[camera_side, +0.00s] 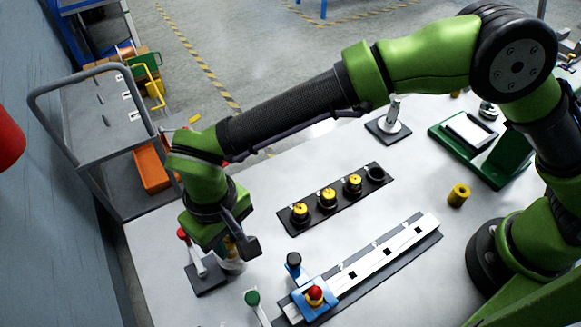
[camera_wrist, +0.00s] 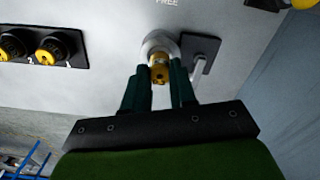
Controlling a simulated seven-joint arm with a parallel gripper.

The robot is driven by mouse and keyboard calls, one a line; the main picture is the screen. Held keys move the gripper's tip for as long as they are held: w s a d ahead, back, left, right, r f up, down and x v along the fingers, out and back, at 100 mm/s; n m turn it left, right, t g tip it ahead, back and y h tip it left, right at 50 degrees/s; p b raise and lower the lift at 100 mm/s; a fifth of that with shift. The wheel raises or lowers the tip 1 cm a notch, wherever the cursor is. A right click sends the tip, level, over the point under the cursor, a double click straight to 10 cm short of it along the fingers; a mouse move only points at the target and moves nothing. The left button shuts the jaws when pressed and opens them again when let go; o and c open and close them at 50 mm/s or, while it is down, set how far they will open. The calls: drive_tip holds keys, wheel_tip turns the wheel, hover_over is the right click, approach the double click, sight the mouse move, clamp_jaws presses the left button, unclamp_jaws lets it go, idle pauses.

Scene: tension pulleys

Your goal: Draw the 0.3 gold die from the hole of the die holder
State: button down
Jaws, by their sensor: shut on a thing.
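My gripper (camera_side: 236,250) is low over the left part of the white table. Its dark fingers, also in the wrist view, are shut on a small gold die (camera_wrist: 159,72). A round, pale metal die holder (camera_side: 233,268) is right below the fingers; it also shows in the wrist view (camera_wrist: 152,43) just beyond the die. The holder's hole is hidden, and I cannot tell whether the die is still partly in it. The die's marking is not readable.
A dark plate with a red-knobbed lever (camera_side: 197,265) stands close left of the holder. A black rack (camera_side: 285,222) with several gold-topped dies and one empty-looking socket lies to the right. A white rail with a blue carriage (camera_side: 318,290) is in front. A loose gold cylinder (camera_side: 458,195) stands farther right.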

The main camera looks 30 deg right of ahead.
drive_tip(key=shift+r, duration=0.65)
drive_tip(key=shift+r, duration=1.95)
